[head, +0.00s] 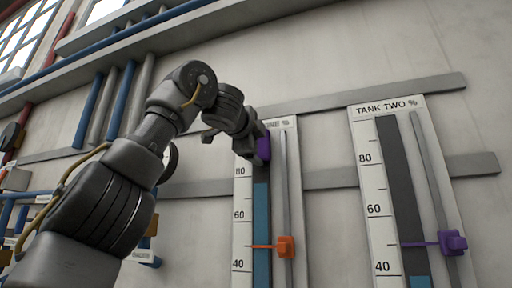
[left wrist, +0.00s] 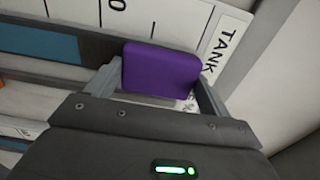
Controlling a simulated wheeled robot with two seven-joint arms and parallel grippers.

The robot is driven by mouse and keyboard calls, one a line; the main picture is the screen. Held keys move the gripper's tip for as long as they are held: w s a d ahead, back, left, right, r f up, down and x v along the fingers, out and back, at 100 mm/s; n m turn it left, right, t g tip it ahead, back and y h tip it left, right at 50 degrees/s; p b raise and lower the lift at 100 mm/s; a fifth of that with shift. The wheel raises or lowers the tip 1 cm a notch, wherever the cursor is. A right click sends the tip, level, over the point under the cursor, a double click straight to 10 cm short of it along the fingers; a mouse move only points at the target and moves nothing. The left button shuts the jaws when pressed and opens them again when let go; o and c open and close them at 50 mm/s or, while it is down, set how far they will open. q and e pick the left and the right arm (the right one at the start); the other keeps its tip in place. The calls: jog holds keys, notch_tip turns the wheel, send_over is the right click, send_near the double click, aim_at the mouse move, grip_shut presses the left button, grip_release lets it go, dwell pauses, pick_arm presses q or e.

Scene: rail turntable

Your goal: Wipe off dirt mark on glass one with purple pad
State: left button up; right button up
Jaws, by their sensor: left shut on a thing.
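The purple pad (head: 263,148) is in my left gripper (head: 250,148), at the upper part of the left gauge in the head view. The left wrist view shows the pad (left wrist: 161,71) between the two fingers of the left gripper (left wrist: 158,88), which is shut on it. The left gauge, glass one (head: 262,205), has a dark column with blue in its lower part. Its title is partly hidden by the gripper. The pad lies over the upper dark column; whether it touches cannot be told. No dirt mark shows clearly; the pad and gripper cover that area. My right gripper is out of view.
An orange slider (head: 286,247) sits on the left gauge's rail. To the right stands the tank two gauge (head: 372,190) with a purple slider (head: 452,242). Grey horizontal rails (head: 330,178) cross the wall. Pipes (head: 105,100) and small fittings are at the left.

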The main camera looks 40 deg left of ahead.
aim_at(261, 171)
pick_arm(q)
notch_tip(261, 171, up, 3)
jog(key=shift+a, duration=0.1)
dwell(0.6)
notch_tip(261, 171, down, 6)
jog(key=b, duration=0.6)
jog(key=shift+f, duration=0.2)
jog(key=shift+f+b, duration=1.6)
jog(key=shift+b, duration=0.15)
jog(key=shift+f, duration=0.1)
